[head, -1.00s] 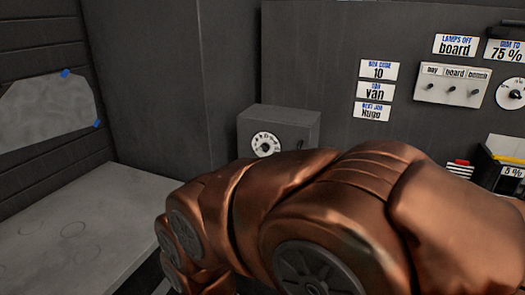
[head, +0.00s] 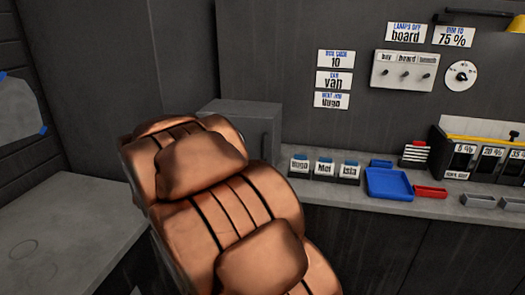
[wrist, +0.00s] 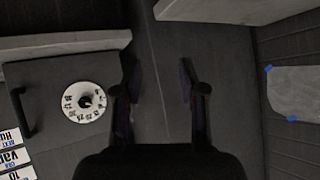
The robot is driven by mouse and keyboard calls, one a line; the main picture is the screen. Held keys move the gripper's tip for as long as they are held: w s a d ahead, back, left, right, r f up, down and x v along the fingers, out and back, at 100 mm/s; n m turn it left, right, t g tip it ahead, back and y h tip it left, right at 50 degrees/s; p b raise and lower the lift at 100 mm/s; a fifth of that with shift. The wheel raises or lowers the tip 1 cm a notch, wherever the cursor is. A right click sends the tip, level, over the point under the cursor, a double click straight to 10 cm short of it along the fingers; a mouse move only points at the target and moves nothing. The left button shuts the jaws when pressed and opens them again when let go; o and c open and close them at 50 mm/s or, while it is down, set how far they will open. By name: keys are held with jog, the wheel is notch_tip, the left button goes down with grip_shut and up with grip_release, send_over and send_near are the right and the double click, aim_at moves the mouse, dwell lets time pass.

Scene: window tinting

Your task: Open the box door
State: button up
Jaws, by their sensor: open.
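The grey box (head: 245,110) stands on the counter against the back wall in the head view. My arm hides most of its front there. In the wrist view, which looks turned over, the box door (wrist: 60,75) fills the left side. It carries a white numbered dial (wrist: 84,102) and a dark bar handle (wrist: 21,110) at its far left. The door looks shut. My gripper (wrist: 161,92) is open and empty, with its left finger overlapping the door's edge on the dial side, away from the handle. I cannot tell whether it touches. My gripper is hidden in the head view.
Wall labels (head: 334,80) include a box code of 10. Named holders (head: 325,168), a blue tray (head: 389,184) and a red tray (head: 430,192) stand on the counter right of the box. A grey surface (head: 60,235) at left is clear.

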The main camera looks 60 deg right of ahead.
jog(key=s+d+r+m+g+h, duration=0.15)
jog(key=d+m+h, duration=0.35)
jog(key=d, duration=1)
jog(key=m+g+h+b, duration=0.1)
jog(key=m+g+h, duration=0.1)
jog(key=g+h, duration=0.4)
send_near(262, 148)
jog(key=d+f+t+h, duration=0.1)
jog(key=d, duration=0.2)
jog(key=shift+d+f, duration=0.15)
jog(key=shift+d, duration=0.5)
jog(key=shift+w+d+p, duration=0.2)
jog(key=shift+d+p, duration=0.05)
jog(key=shift+d, duration=0.8)
jog(key=shift+w+d+p, duration=0.2)
jog(key=shift+w+d, duration=0.05)
jog(key=shift+d, duration=0.85)
jog(key=shift+w+d+p, duration=0.2)
jog(key=shift+d+p, duration=0.05)
jog(key=shift+d, duration=0.8)
grip_shut()
